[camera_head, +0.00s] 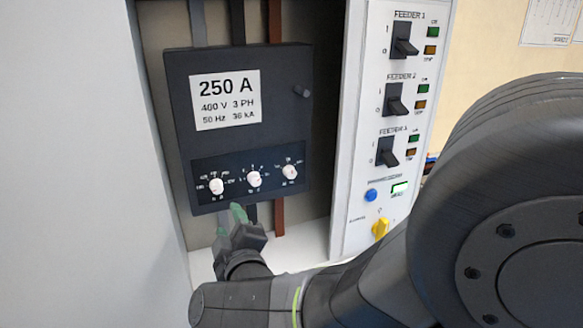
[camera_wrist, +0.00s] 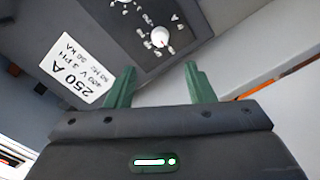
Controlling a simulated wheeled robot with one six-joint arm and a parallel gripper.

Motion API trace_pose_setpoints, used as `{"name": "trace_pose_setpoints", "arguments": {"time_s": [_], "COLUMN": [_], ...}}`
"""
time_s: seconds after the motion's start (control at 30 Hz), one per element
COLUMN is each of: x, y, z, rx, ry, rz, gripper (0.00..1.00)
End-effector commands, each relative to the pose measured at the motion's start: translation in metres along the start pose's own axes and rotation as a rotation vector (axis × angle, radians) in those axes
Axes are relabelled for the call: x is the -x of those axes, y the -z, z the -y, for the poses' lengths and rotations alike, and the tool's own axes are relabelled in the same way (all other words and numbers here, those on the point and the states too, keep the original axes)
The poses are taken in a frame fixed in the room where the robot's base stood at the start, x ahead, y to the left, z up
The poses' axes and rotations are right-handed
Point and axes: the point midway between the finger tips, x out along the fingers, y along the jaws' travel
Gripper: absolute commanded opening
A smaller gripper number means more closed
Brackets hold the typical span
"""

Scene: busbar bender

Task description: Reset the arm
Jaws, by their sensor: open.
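My gripper (camera_head: 238,216) is in front of the lower edge of a dark breaker box, below its row of white knobs. In the wrist view its two green fingers stand apart, with nothing between them, so my gripper (camera_wrist: 157,85) is open and empty. The breaker box (camera_head: 243,125) carries a white label reading 250 A (camera_head: 225,99). The label also shows in the wrist view (camera_wrist: 75,72), turned almost upside down. My arm reaches in from the lower right of the head view.
The breaker box has three white knobs, left (camera_head: 216,186), middle (camera_head: 254,179) and right (camera_head: 290,172). A white panel (camera_head: 352,150) to the right has three black feeder switches, a blue button (camera_head: 371,195) and a yellow knob (camera_head: 380,228). A grey cabinet wall (camera_head: 70,160) stands at left.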

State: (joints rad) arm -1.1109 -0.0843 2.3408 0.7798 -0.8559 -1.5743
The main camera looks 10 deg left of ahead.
Motion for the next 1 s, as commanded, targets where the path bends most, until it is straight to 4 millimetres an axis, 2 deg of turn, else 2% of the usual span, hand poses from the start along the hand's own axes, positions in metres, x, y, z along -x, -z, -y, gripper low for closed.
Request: {"name": "trace_pose_setpoints", "arguments": {"time_s": [0.7,1.0], "x": [-0.104,-0.129], "y": [-0.001,-0.001], "z": [0.0,0.0], "rx": [-0.001,-0.002], "ry": [0.0,0.0], "rz": [0.004,0.002], "gripper": [0.49,0.49]}}
